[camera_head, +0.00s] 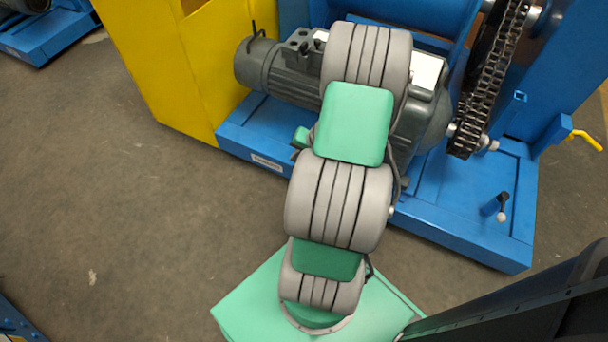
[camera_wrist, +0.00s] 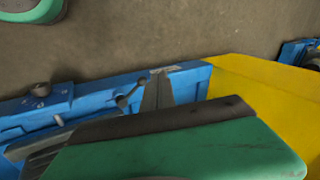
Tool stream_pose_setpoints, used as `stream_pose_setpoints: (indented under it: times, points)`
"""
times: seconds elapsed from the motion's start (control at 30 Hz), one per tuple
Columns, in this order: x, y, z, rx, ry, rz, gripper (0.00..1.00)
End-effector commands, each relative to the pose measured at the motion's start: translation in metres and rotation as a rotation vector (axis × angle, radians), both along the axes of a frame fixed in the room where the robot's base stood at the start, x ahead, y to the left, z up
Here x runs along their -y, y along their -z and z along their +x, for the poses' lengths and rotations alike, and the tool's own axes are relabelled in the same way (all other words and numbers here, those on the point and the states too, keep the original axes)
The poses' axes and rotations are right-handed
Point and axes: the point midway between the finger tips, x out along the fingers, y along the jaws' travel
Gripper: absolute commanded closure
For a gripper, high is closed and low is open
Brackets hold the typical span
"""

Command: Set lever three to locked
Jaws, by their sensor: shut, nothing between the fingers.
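Several levers may belong to the task, and I cannot tell which is lever three. In the head view, a small lever with a pale ball end (camera_head: 502,206) stands at the right of the blue base frame (camera_head: 455,232). In the wrist view, a small dark lever (camera_wrist: 130,94) with a rounded end stands at the blue frame's edge, just left of my gripper (camera_wrist: 160,76). My gripper's grey fingers are together and empty, pointing toward the frame's edge; contact with the lever cannot be judged. In the head view my arm hides the gripper.
A grey motor (camera_head: 285,72) sits on the frame behind my arm. A chain on sprockets (camera_head: 490,75) is at the right, and a yellow handle (camera_head: 585,139) is at far right. A yellow panel (camera_head: 180,65) stands at left. A round knob (camera_wrist: 39,89) is on the frame. Floor at left is clear.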

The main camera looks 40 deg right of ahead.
Motion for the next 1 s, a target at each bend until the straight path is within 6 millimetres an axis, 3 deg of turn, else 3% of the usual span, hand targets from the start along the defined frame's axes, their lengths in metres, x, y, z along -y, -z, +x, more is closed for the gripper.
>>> stream_pose_setpoints:
  times: [0.03, 0.1, 0.2, 0.3, 0.47, 0.83, 1.0]
  points:
    - [0.024, 0.045, -0.021, 0.035, 0.139, 0.062, 1.0]
    - [0.048, 0.078, -0.04, 0.095, 0.292, 0.116, 1.0]
    - [0.066, 0.106, -0.059, 0.155, 0.436, 0.159, 1.0]
    - [0.072, 0.116, -0.064, 0.181, 0.489, 0.174, 1.0]
    - [0.071, 0.133, -0.051, 0.181, 0.487, 0.175, 1.0]
    - [0.071, 0.194, 0.001, 0.179, 0.486, 0.173, 1.0]
    - [0.071, 0.196, 0.029, 0.179, 0.484, 0.171, 1.0]
